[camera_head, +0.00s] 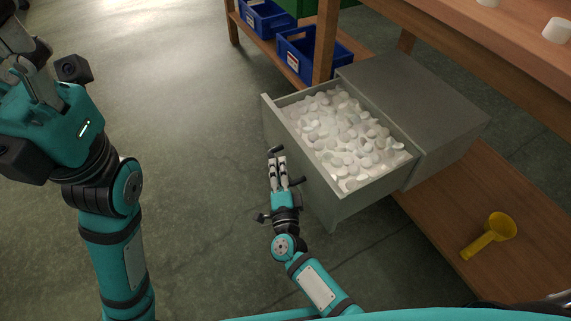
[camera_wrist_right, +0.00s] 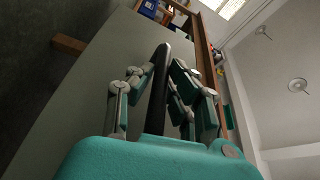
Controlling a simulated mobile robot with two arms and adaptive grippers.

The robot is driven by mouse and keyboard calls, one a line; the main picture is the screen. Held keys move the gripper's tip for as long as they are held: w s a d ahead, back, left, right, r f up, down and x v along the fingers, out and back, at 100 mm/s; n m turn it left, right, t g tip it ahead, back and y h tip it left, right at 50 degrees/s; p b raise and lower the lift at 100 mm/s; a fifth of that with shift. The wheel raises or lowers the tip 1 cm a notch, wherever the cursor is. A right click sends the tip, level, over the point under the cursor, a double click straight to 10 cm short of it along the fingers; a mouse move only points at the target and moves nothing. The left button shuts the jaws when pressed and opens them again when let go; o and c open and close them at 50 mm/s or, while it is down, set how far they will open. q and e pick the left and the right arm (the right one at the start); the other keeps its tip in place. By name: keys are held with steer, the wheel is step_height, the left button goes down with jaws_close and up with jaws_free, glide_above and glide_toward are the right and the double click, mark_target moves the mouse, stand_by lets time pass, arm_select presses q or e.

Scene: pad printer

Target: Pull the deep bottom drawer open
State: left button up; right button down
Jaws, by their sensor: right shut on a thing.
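The grey deep drawer (camera_head: 319,196) stands pulled out of its grey cabinet (camera_head: 420,95) under the workbench. It is full of small white rounded pieces (camera_head: 345,135). My right gripper (camera_head: 277,160) is at the drawer's front face, shut on the dark bar handle (camera_head: 275,150). In the right wrist view the black handle (camera_wrist_right: 160,85) runs between the fingers, with the grey drawer front (camera_wrist_right: 85,105) behind it. My left gripper (camera_head: 30,65) is raised at the upper left, away from the drawer; its fingertips are partly cut off, so its opening is unclear.
Blue bins (camera_head: 312,55) sit on the lower shelf at the back. A yellow scoop (camera_head: 490,236) lies on the wooden lower shelf (camera_head: 450,205) at the right. White cups stand on the bench top (camera_head: 500,45). The floor (camera_head: 190,130) left of the drawer is clear.

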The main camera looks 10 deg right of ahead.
steer(key=shift+a, duration=0.15)
steer(key=c, duration=1.3)
jaws_free()
